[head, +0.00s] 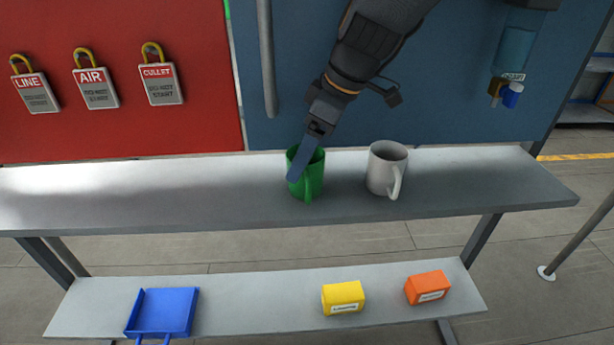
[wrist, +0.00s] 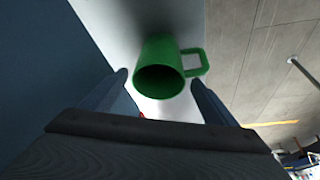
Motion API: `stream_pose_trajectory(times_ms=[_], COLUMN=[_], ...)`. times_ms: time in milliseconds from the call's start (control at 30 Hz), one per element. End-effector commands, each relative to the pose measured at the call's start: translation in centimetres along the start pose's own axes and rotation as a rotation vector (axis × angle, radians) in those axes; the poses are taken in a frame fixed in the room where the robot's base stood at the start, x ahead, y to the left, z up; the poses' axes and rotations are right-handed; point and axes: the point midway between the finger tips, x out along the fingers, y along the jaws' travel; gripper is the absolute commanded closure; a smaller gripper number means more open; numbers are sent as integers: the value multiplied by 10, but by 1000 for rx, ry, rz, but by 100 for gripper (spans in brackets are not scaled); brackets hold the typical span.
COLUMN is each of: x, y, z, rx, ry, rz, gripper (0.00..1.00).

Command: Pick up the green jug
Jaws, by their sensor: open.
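The green jug (head: 313,180) stands upright on the grey upper shelf (head: 450,187), its handle toward the front edge. My gripper (head: 293,176) comes down over the jug from above, and one blue finger hides part of the jug's left side. In the wrist view the green jug (wrist: 165,70) shows its open mouth, with its handle at the right. My gripper (wrist: 158,80) is open there, one finger on each side of the jug's mouth. I cannot tell whether either finger touches the jug.
A white mug (head: 385,170) stands close to the right of the jug. A blue panel (head: 440,100) and a red board (head: 120,120) with padlocked tags rise behind the shelf. A lower shelf holds a blue tray (head: 165,312), a yellow box (head: 343,298) and an orange box (head: 428,287). The upper shelf's left part is clear.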

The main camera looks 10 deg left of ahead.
Motion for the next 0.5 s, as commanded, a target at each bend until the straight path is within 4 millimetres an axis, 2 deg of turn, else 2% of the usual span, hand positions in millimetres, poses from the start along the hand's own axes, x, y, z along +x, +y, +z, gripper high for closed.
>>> stream_pose_trajectory(times_ms=[300, 500], x=[38, 47], y=[3, 4], z=[5, 5], rx=[3, 3], ry=[-2, -1], rz=[-2, 1], gripper=[19, 19])
